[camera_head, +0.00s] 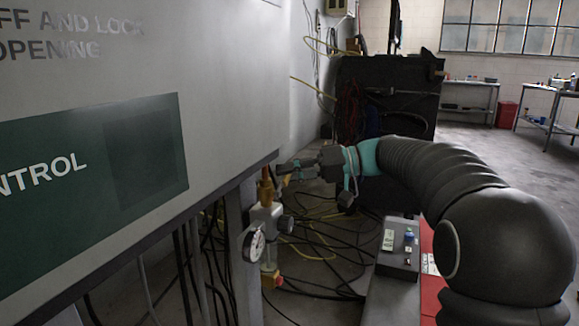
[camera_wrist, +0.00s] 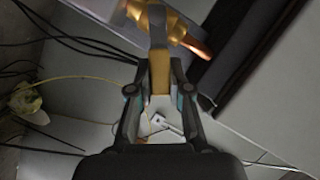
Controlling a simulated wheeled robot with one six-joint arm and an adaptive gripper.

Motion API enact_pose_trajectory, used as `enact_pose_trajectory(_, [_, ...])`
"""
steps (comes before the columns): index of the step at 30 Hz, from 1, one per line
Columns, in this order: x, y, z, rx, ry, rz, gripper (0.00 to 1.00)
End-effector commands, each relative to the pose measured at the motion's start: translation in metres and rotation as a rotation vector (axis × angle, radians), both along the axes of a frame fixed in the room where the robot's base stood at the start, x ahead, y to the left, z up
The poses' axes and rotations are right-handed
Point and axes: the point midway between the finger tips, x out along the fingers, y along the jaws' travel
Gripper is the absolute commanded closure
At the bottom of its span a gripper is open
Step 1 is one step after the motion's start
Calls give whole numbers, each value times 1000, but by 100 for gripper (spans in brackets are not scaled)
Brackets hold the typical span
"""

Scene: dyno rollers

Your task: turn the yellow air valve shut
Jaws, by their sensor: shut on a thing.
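The yellow air valve (camera_head: 266,188) stands on top of a grey regulator unit (camera_head: 266,218) under the edge of the big cabinet. My gripper (camera_head: 284,169) reaches in from the right, its fingertips at the top of the valve. In the wrist view, the valve's yellow handle (camera_wrist: 159,72) runs between the two fingers of my gripper (camera_wrist: 158,62), which are shut on it. An orange-brown brass part (camera_wrist: 192,42) shows just beyond the fingertips. The fingers hide part of the handle.
A pressure gauge (camera_head: 255,245) is on the regulator's front. The grey cabinet (camera_head: 215,70) with its green panel fills the left. A grey control box (camera_head: 398,250) with buttons sits at lower right. Cables (camera_head: 325,235) lie across the floor behind the valve.

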Motion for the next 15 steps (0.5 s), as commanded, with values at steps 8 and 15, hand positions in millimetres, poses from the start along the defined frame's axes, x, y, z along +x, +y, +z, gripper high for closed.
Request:
enact_pose_trajectory(8, [7, -5, -12, 89, 244, -5, 100])
enact_pose_trajectory(15, [10, -7, -23, 148, 411, -7, 100])
